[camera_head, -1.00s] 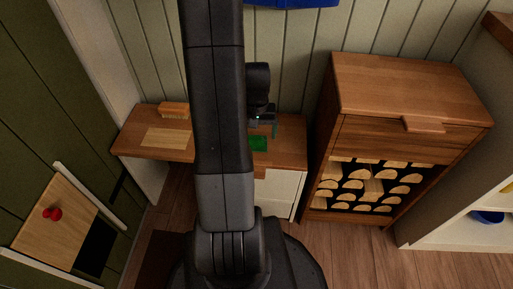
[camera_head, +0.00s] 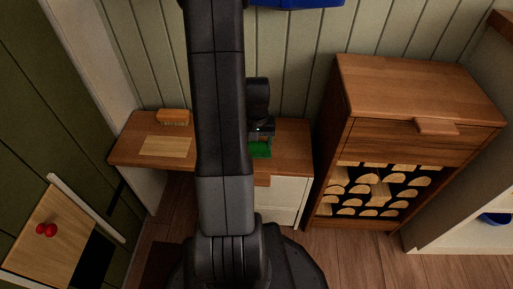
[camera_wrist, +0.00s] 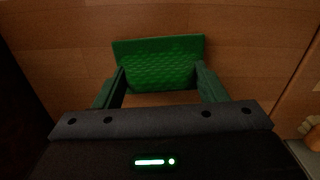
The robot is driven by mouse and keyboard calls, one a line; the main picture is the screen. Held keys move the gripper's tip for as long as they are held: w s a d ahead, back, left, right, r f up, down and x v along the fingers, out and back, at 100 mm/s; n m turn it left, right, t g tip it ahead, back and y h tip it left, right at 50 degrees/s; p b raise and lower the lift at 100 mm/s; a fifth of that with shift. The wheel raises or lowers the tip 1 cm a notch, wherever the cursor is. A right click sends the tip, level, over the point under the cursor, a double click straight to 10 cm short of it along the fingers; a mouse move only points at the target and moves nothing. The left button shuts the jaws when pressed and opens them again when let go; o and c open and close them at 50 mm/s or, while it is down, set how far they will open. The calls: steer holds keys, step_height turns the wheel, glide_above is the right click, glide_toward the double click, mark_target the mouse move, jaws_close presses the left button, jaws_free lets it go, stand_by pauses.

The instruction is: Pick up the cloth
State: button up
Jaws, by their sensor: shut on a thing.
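The green cloth (camera_head: 260,151) lies on the wooden top of the low cabinet, just right of my arm in the head view. It has a textured face and shows between the fingers in the wrist view (camera_wrist: 160,62). My gripper (camera_head: 260,143) reaches down to the cloth and is shut on it, one finger at each side edge. In the wrist view the gripper (camera_wrist: 162,80) has its green-tinted fingers against the cloth's near part. Whether the cloth is clear of the wood, I cannot tell.
The cabinet top (camera_head: 291,145) also bears a brush (camera_head: 173,117) and a pale board (camera_head: 166,146) on the left. A taller wooden cabinet with stacked logs (camera_head: 376,190) stands close on the right. A panelled wall rises behind.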

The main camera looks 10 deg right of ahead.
steer(key=shift+r, duration=0.1)
step_height(320, 180, up, 10)
steer(key=p, duration=0.4)
